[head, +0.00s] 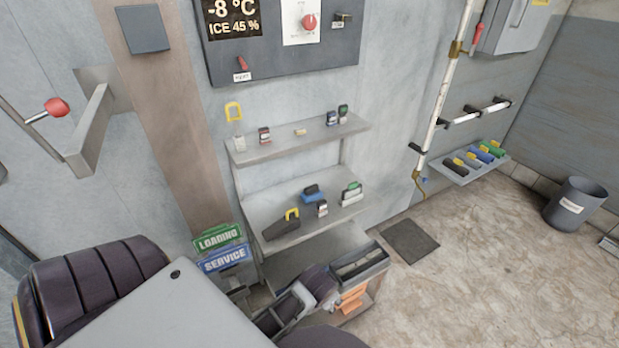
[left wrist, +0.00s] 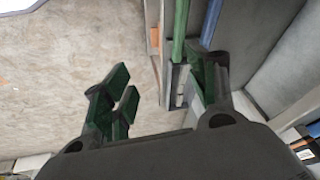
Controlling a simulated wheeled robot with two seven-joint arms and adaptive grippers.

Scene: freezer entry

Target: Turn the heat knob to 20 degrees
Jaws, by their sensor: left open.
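The heat knob (head: 309,22) is a red round knob on a white plate, on the dark control panel (head: 285,68) at the top of the head view. The scale marks around it are too small to read. My left gripper (head: 268,303) is low in the head view, well below the panel, near the green and blue signs. In the left wrist view its two fingers (left wrist: 155,85) are apart with nothing between them. The knob does not show in the left wrist view. My right gripper is not in view.
Shelves (head: 300,146) with small items stand below the panel. A LOADING sign (head: 218,238) and a SERVICE sign (head: 224,260) stand at their left. A red-tipped lever (head: 57,107) juts out at the left. A bin (head: 575,203) stands at the right; the floor there is mostly clear.

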